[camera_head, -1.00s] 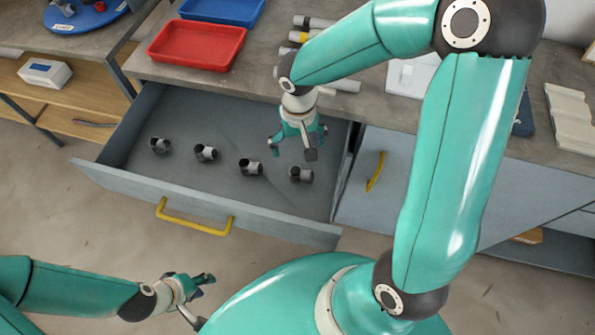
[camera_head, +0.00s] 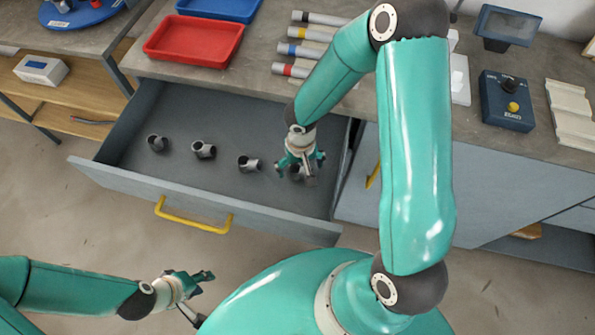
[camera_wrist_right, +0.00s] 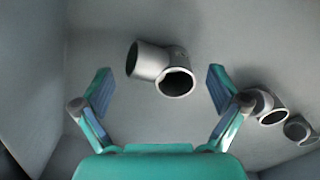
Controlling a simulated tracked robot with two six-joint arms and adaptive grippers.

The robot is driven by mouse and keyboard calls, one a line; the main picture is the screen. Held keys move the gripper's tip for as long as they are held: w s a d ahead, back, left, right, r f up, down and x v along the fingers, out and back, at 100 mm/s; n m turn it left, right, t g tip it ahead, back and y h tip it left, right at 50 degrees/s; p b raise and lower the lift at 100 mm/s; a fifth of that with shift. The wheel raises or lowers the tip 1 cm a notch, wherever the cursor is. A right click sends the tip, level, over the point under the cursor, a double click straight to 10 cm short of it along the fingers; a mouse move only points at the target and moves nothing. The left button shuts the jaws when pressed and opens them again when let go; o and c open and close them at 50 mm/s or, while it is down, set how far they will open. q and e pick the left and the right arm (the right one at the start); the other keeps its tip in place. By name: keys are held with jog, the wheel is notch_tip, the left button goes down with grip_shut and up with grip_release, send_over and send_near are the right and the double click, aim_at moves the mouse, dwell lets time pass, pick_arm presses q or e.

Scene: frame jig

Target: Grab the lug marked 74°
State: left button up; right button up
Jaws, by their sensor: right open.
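Several grey tube lugs lie in a row on the floor of the open drawer. In the head view they are the far-left lug (camera_head: 158,143), the second lug (camera_head: 204,150), the third lug (camera_head: 249,164) and the right-end lug (camera_head: 297,174), partly hidden by my right gripper (camera_head: 300,166). In the right wrist view the right-end lug (camera_wrist_right: 162,67) lies ahead of and between the open fingers of my right gripper (camera_wrist_right: 160,88), not gripped. No angle marking is legible on any lug. My left gripper (camera_head: 203,281) is away from the drawer, at lower left; its opening is unclear.
The drawer (camera_head: 200,190) has grey walls and a yellow handle (camera_head: 193,217). On the bench are a red tray (camera_head: 193,42), a blue tray (camera_head: 220,8), several tubes with coloured bands (camera_head: 305,50) and a blue control box (camera_head: 507,100). The drawer floor behind the lugs is clear.

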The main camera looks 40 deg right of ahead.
jog(key=c, duration=1.3)
jog(key=shift+o, duration=0.2)
jog(key=shift+r, duration=0.1)
